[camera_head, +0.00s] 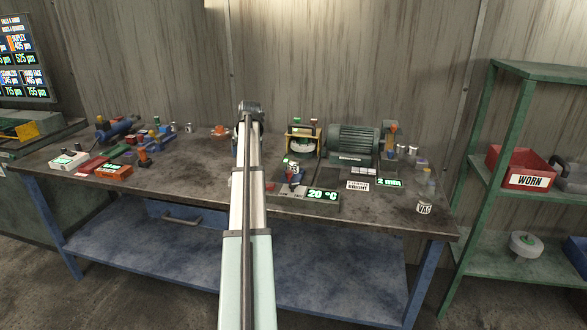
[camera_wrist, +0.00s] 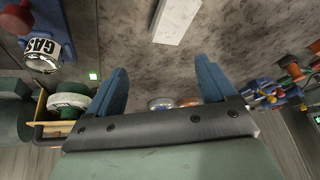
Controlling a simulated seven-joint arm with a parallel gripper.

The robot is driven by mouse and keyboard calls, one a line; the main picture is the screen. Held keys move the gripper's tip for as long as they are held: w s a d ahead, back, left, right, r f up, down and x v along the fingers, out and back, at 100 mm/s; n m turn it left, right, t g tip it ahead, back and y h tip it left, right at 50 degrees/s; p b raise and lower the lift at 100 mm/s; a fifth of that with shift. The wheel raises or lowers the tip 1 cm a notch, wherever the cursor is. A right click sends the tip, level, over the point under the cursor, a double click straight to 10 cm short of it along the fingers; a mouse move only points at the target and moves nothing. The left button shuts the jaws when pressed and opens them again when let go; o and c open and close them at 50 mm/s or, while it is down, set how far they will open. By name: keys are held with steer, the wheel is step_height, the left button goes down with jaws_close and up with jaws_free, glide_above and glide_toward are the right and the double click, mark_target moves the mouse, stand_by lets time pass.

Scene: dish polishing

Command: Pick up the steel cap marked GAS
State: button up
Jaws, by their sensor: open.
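The steel cap marked GAS (camera_wrist: 42,52) shows at the upper left of the wrist view, beside a blue fixture with a red knob. In the head view a small pale cap (camera_head: 293,167) sits at a blue and red fixture right of my arm; its marking is too small to read. My gripper (camera_wrist: 161,66) is open, with two blue fingers spread and nothing between them. The GAS cap lies outside the fingers, to their left. In the head view my arm largely hides the gripper, at its far end.
A green motor (camera_head: 353,141) and a polishing wheel (camera_head: 304,144) stand behind the fixture. A 20 °C display (camera_head: 323,195) lies in front. Another marked cap (camera_head: 424,208) stands at the bench's right end. Tools crowd the left; bare bench (camera_head: 190,175) lies left of my arm.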

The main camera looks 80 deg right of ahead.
steer(key=s+d+r+m+g, duration=0.1)
steer(key=s+d+r+m, duration=0.1)
steer(key=s, duration=0.7)
steer(key=s+d+r+m+g, duration=0.1)
steer(key=s+d+r, duration=0.1)
steer(key=s, duration=0.6)
glide_toward(294, 163)
steer(key=x, duration=0.4)
steer(key=shift+w+f, duration=0.1)
steer(key=shift+f, duration=0.3)
steer(key=shift+h, duration=0.3)
steer(key=shift+x, duration=2.6)
steer(key=shift+d+r, duration=0.1)
steer(key=shift+r, duration=0.05)
steer(key=c, duration=1.3)
